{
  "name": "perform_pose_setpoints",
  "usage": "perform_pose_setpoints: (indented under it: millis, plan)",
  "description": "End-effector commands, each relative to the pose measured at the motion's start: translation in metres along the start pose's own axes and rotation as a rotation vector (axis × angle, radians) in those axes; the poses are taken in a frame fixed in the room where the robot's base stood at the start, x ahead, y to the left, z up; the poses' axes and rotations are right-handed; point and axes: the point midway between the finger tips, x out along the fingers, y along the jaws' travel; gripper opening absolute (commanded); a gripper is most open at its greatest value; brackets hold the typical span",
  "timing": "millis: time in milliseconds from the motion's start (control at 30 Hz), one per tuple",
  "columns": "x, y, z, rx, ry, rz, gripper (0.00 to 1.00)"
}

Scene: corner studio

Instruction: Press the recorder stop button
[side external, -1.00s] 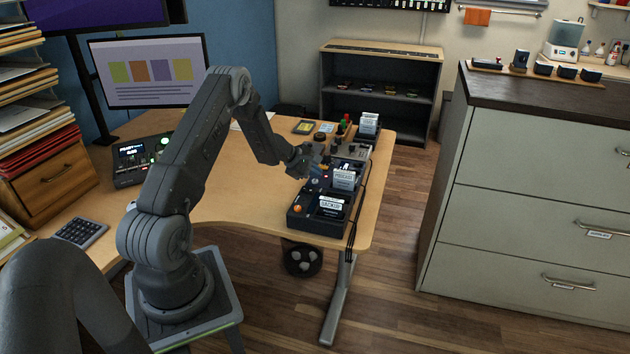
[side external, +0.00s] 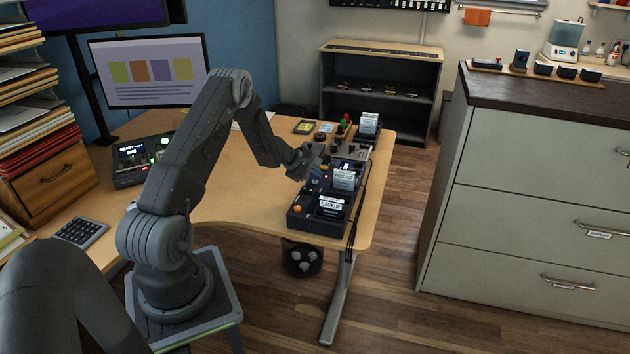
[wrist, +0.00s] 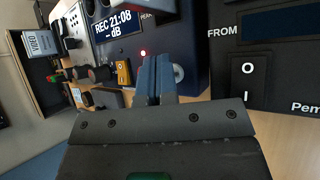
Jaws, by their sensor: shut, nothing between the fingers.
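The recorder (wrist: 188,35) fills the upper middle of the wrist view, a dark unit whose display (wrist: 118,27) reads "REC 21:08" and "dB". A small red light (wrist: 143,53) glows on it. My gripper (wrist: 156,62) is shut and empty, its blue-grey fingers side by side against the recorder's face in the view. A round grey button or knob (wrist: 179,73) shows just right of the fingertips. I cannot tell whether the fingers touch anything; they hide part of the face. In the side view my gripper (side external: 312,172) is low over the row of dark devices, and the arm hides part of them.
A black panel (wrist: 275,55) marked "FROM" with an O/I switch (wrist: 247,82) stands close on the right. An orange part (wrist: 123,73) lies left of the fingers. A labelled dark box (side external: 305,218) sits nearest the desk's edge. Bare desk (side external: 225,190) lies left of the row.

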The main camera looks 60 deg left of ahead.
Motion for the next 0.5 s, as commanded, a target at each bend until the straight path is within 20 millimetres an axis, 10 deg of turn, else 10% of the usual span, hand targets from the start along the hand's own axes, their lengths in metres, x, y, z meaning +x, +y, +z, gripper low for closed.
perform_pose_setpoints:
  millis: [500]
  plan:
    - [-0.0036, 0.0025, 0.0023, 0.000, 0.000, 0.000, 0.00]
